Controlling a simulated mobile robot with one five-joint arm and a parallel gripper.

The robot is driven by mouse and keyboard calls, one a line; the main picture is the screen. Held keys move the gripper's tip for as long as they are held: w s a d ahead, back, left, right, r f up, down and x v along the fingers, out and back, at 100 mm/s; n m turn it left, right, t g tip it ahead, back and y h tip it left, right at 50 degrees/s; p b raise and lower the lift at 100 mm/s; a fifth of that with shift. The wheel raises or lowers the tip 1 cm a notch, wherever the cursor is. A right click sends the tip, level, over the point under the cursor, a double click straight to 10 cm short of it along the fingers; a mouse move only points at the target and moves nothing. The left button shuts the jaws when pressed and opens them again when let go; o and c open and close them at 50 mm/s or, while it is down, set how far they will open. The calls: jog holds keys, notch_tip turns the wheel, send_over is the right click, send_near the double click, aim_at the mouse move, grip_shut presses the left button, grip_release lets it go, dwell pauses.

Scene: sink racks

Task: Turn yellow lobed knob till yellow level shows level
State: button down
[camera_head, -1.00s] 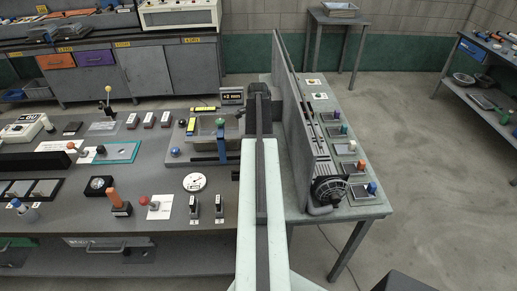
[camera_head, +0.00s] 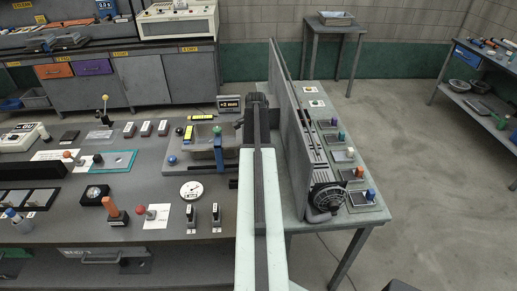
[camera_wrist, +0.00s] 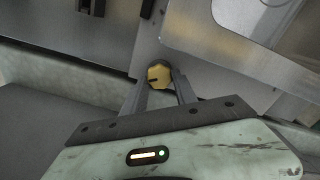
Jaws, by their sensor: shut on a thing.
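The yellow lobed knob (camera_wrist: 158,75) shows in the wrist view between the fingertips of my gripper (camera_wrist: 160,82), which is shut on it. In the head view my arm hides the knob, and the gripper's end (camera_head: 257,101) is at the right of the plate with the metal tray. Two yellow bars that look like levels, one along the back (camera_head: 201,117) and one at the left (camera_head: 188,134), lie by the tray (camera_head: 203,150). Their bubbles are too small to read. A small display (camera_head: 229,104) behind the plate appears to read +2 mm/m.
A tall grey panel (camera_head: 290,120) stands close to the right of my arm. A white dial (camera_head: 192,189) lies in front.

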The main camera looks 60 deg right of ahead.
jog(key=n, duration=0.6)
jog(key=shift+w+a, duration=0.2)
jog(key=shift+a, duration=0.05)
jog(key=n, duration=0.6)
dwell(0.5)
jog(key=c, duration=1)
grip_release()
notch_tip(320, 180, up, 8)
jog(key=p, duration=0.8)
jog(key=shift+f, duration=0.15)
